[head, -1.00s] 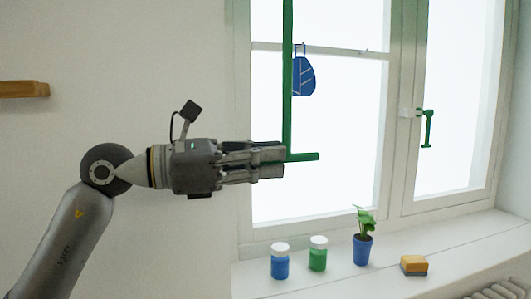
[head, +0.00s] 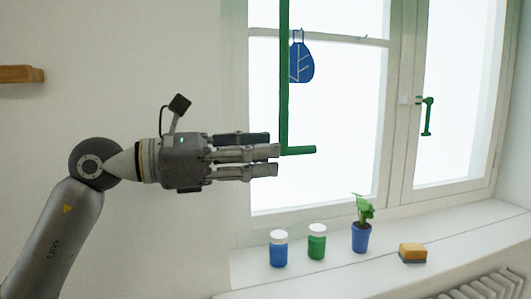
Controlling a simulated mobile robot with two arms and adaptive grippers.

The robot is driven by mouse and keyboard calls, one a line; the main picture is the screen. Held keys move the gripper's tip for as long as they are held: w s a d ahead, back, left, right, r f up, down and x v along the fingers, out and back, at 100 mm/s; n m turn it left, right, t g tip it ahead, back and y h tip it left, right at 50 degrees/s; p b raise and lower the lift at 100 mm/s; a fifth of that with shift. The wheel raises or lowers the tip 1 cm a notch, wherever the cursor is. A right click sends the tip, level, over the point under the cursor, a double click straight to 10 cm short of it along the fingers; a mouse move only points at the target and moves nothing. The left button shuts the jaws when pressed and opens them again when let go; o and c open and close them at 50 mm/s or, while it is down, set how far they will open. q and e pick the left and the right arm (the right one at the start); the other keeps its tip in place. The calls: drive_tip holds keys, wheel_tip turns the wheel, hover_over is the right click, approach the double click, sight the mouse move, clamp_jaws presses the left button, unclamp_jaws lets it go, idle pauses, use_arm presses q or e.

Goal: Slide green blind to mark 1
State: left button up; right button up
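A long green vertical bar (head: 284,90) hangs in front of the left window pane and ends in a short green crosspiece (head: 301,150) pointing right. I cannot make out a blind panel or a numbered mark. My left gripper (head: 276,158) comes in from the left, roughly level, with its fingers spread apart. Its fingertips end just left of the bar's lower end, and nothing shows between them. Whether a fingertip touches the bar is unclear. My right gripper is not in view.
On the white sill (head: 335,265) stand a blue jar (head: 279,254), a green jar (head: 316,247), a potted plant (head: 361,236) and a sponge (head: 413,255). A blue tag (head: 301,65) hangs beside the bar. A green window handle (head: 428,117) is at right. A wooden shelf (head: 20,74) is at left.

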use_arm(q)
drive_tip(key=v, duration=1.1)
drive_tip(key=shift+d, duration=0.1)
